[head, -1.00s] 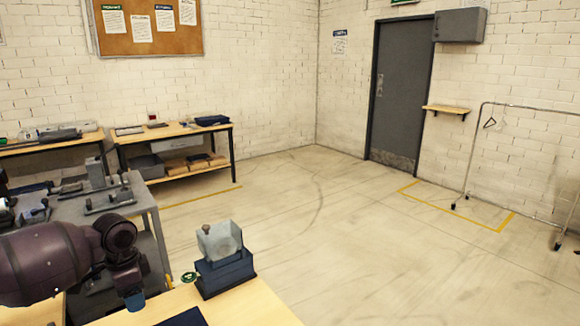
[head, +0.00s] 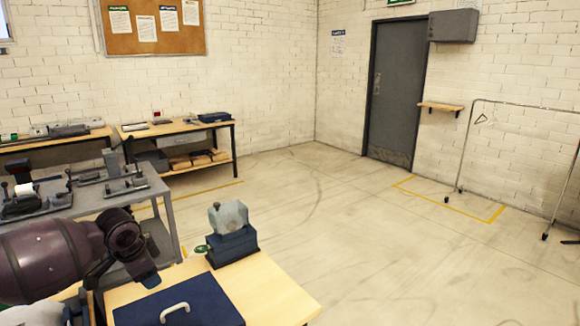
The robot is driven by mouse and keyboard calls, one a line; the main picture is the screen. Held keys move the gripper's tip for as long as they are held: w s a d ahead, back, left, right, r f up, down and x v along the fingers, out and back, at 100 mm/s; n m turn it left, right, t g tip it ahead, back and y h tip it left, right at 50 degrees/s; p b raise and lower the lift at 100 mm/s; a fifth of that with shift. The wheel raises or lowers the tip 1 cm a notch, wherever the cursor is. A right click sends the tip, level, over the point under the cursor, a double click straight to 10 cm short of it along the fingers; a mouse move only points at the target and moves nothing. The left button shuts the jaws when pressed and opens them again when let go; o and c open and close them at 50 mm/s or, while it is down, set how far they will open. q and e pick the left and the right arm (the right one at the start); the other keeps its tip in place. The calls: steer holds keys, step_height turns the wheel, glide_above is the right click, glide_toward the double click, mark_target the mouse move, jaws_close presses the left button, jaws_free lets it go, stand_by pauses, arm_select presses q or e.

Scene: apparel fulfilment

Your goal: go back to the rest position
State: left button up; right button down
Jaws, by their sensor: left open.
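My left arm comes in from the left edge of the head view. My left gripper (head: 147,278) is at its end, pointing down over the left part of the wooden worktable (head: 270,284). It is open, seen small and partly from behind, with nothing visible in it. My right gripper is not in view.
A dark blue case (head: 205,304) with a pale handle lies on the worktable. A blue stand (head: 232,245) with a translucent block stands at its back edge. A grey metal bench (head: 160,189) with fixtures is behind my left arm.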

arm_select(q)
steer(key=w+d+r+t+h, duration=0.1)
steer(key=w+d+r+t, duration=0.15)
steer(key=d, duration=0.25)
steer(key=s+d+f+t+h, duration=0.5)
steer(key=s+d+t, duration=0.15)
steer(key=d, duration=0.35)
steer(key=s+a+f+n+y, duration=0.2)
steer(key=s+f, duration=0.4)
steer(key=s, duration=0.4)
steer(key=s+a+f+n+g+y, duration=0.1)
steer(key=s+a+f+n+y, duration=0.1)
steer(key=s+f, duration=0.5)
steer(key=s+a+f+n+y, duration=0.2)
steer(key=s+a+f+n, duration=0.2)
steer(key=s, duration=1)
step_height(320, 180, down, 2)
steer(key=shift+a+f+n+g, duration=0.3)
steer(key=shift+n+g, duration=0.1)
steer(key=shift+n, duration=0.1)
